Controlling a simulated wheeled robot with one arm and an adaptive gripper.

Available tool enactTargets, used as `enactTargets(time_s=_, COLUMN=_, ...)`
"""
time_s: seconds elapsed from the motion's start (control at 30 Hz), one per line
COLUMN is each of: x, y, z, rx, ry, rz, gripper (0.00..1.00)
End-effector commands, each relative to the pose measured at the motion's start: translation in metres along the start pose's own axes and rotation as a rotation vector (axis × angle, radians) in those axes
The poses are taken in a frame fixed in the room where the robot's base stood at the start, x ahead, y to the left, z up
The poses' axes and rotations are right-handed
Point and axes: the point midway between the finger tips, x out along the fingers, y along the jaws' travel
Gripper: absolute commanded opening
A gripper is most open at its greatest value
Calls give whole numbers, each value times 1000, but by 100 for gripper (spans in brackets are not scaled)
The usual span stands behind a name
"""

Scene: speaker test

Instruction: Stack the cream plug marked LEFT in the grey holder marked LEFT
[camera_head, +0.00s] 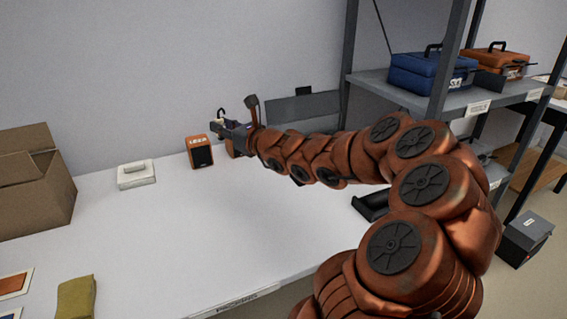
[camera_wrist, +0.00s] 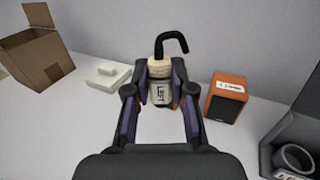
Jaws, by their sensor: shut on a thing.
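The cream plug (camera_wrist: 160,70) has a ribbed cream top and a black hooked cable rising from it. My gripper (camera_wrist: 160,96) is shut around it, with a finger on each side. A pale grey face with dark lettering (camera_wrist: 160,94) shows between the fingers below the cream top; I cannot tell whether it is the plug's own body or a holder. In the head view my gripper (camera_head: 222,126) is in front of the back wall, above the table's rear.
An orange speaker (camera_wrist: 227,99) stands right of my gripper. A white box (camera_head: 136,174) and an open cardboard box (camera_head: 38,185) are further left. The table's middle (camera_head: 180,230) is clear.

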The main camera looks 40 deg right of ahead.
Motion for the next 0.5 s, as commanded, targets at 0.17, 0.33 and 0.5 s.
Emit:
enactTargets(time_s=0.17, x=-27, y=-28, z=-10, rx=1, ry=-4, rz=-120, gripper=0)
enactTargets(time_s=0.33, x=-48, y=-44, z=-19, rx=-2, ry=-1, rz=-204, gripper=0)
enactTargets(time_s=0.5, x=-78, y=-62, z=-36, rx=-1, ry=-2, rz=-306, gripper=0)
